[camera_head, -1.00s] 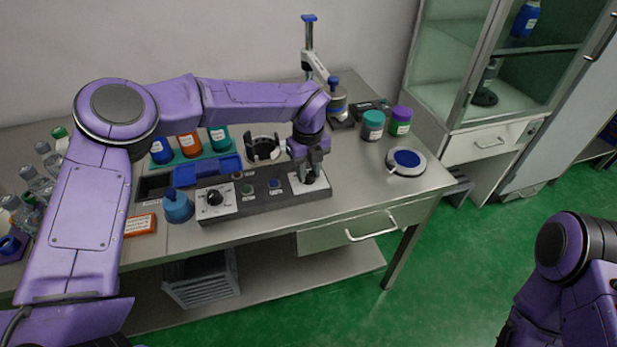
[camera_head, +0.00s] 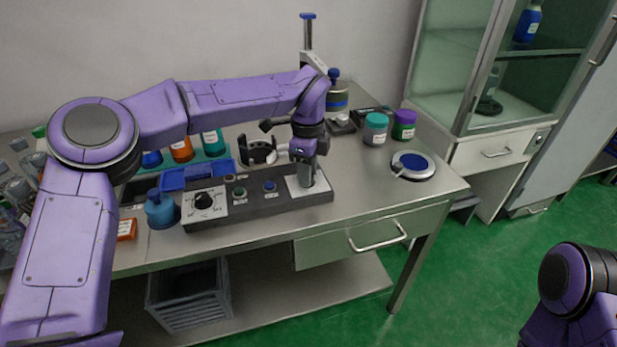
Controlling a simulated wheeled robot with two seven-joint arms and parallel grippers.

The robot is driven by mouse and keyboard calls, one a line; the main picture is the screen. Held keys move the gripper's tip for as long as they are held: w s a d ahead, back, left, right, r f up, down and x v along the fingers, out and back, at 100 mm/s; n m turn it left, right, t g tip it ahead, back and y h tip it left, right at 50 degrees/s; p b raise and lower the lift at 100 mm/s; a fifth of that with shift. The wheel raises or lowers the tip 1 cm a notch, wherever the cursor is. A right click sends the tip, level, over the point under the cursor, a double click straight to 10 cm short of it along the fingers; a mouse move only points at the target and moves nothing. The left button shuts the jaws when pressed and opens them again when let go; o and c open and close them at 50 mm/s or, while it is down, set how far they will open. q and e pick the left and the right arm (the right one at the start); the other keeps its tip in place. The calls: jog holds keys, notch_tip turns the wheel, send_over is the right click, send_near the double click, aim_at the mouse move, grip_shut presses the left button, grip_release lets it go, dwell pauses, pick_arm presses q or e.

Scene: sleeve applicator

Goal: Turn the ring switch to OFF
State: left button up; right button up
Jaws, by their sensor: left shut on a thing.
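The control panel (camera_head: 262,210) is a dark box along the table's front. At its right end is a light plate (camera_head: 321,186), where my left gripper (camera_head: 306,182) points down, shut on the ring switch. The fingers hide most of the switch, so its setting cannot be read. At the panel's left end, a black knob (camera_head: 204,200) sits on a white plate. A green button (camera_head: 239,192) and a blue button (camera_head: 270,186) lie between the two plates. My right arm shows at the lower right; its gripper is out of view.
A blue bottle (camera_head: 160,210) stands just left of the panel. A blue tray (camera_head: 197,175) and a dark round holder (camera_head: 258,151) are behind it. Teal (camera_head: 376,128) and purple-lidded (camera_head: 404,124) jars and a round blue-topped device (camera_head: 413,165) stand to the right. Bare table lies right of the panel.

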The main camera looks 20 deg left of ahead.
pick_arm(q)
jog(key=shift+a+f+n, duration=0.1)
jog(key=shift+f+n, duration=0.15)
jog(key=shift+n, duration=0.15)
jog(key=o, duration=0.9)
jog(key=shift+o, duration=0.7)
jog(key=shift+a, duration=0.15)
jog(key=shift+r, duration=0.2)
notch_tip(320, 180, up, 10)
